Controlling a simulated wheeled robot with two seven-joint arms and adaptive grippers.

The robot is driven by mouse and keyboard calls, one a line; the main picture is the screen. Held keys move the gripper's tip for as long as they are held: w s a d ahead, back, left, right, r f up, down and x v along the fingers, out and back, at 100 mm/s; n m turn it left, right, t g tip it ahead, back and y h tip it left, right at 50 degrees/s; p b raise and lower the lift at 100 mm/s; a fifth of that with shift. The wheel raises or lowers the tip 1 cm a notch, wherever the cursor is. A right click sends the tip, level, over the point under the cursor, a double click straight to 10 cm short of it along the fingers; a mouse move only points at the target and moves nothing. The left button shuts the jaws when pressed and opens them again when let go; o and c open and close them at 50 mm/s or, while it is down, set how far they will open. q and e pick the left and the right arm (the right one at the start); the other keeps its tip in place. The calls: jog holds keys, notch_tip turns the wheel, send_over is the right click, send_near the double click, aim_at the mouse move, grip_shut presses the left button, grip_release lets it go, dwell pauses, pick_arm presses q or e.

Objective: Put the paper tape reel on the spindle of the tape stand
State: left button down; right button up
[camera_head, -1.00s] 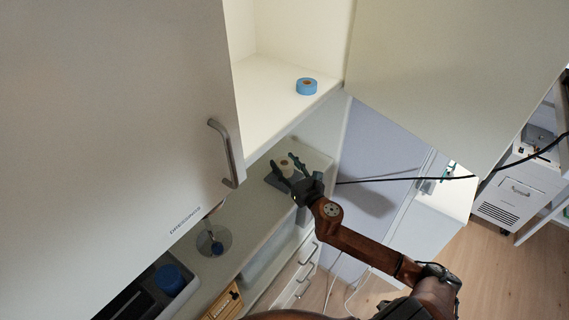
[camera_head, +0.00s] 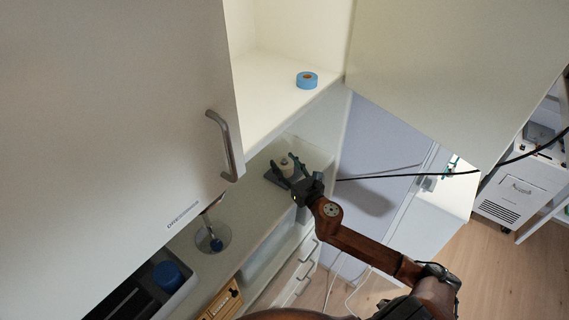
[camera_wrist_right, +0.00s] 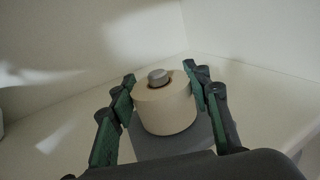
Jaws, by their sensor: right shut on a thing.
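The beige paper tape reel (camera_wrist_right: 165,108) is upright between the fingers of my right gripper (camera_wrist_right: 167,92) in the right wrist view. The grey rounded tip of the spindle (camera_wrist_right: 158,76) shows through the reel's hole, with the reel around it. The grey tape stand (camera_wrist_right: 165,146) shows below the reel, partly hidden by it. In the head view, my right gripper (camera_head: 291,171) is shut on the reel (camera_head: 286,164) at the stand (camera_head: 277,180) on the counter. Whether the reel rests on the stand's base cannot be told. My left gripper is not in view.
A blue tape roll (camera_head: 307,80) lies on the open cabinet shelf (camera_head: 270,100) above the counter (camera_head: 245,225). A cabinet door with a handle (camera_head: 223,146) fills the left. A round clear disc (camera_head: 213,239) and a blue lid (camera_head: 170,276) are nearer me.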

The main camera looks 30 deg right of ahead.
jog(key=o, duration=1.2)
jog(key=shift+o, duration=0.2)
jog(key=shift+f, duration=0.1)
jog(key=s, duration=1.2)
